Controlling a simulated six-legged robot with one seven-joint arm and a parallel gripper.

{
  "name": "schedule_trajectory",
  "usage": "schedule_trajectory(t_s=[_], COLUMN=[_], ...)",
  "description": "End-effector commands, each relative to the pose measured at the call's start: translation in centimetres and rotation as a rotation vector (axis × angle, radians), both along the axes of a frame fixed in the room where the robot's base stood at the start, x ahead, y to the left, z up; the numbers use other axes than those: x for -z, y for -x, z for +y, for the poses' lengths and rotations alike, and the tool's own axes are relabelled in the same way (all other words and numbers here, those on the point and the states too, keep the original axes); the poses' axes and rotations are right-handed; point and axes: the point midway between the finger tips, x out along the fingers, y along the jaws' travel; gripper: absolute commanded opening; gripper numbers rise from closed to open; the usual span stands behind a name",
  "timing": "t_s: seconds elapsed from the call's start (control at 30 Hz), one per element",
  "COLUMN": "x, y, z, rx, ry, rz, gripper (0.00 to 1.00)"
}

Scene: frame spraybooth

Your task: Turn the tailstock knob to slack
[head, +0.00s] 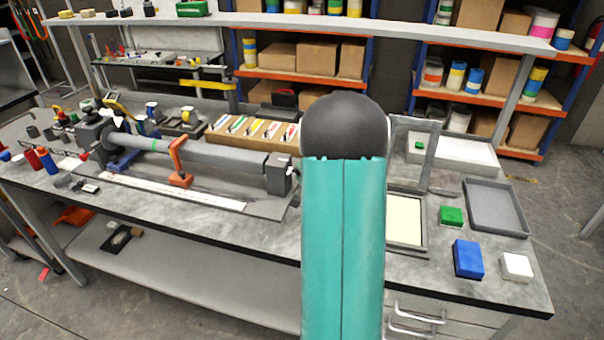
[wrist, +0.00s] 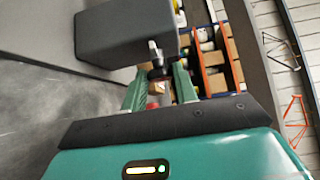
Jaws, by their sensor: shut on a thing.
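The tailstock is a dark grey block (head: 279,174) at the right end of the long fixture on the bench in the head view. It fills the upper left of the wrist view (wrist: 118,32). The tailstock knob (wrist: 157,72), a small dark piece on a pale metal shaft, stands out from the block in the wrist view. My gripper (wrist: 159,80) has its green fingers on either side of the knob, shut on it. In the head view my teal arm hides the gripper.
A grey tube (head: 205,153) with a green band lies along the fixture, with an orange bracket (head: 179,160) in front. A wooden box of coloured strips (head: 220,139) stands behind. Frames, a grey tray (head: 496,207) and green, blue (head: 468,259) and white blocks lie on the right.

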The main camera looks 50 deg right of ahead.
Motion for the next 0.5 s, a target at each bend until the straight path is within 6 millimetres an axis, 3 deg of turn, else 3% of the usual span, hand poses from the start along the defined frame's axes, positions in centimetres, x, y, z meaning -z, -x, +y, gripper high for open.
schedule_trajectory(t_s=[0.5], x=[0.20], y=[-0.16], z=[0.22], rx=[-0.007], ry=[0.122], rz=[-0.065], gripper=[0.06])
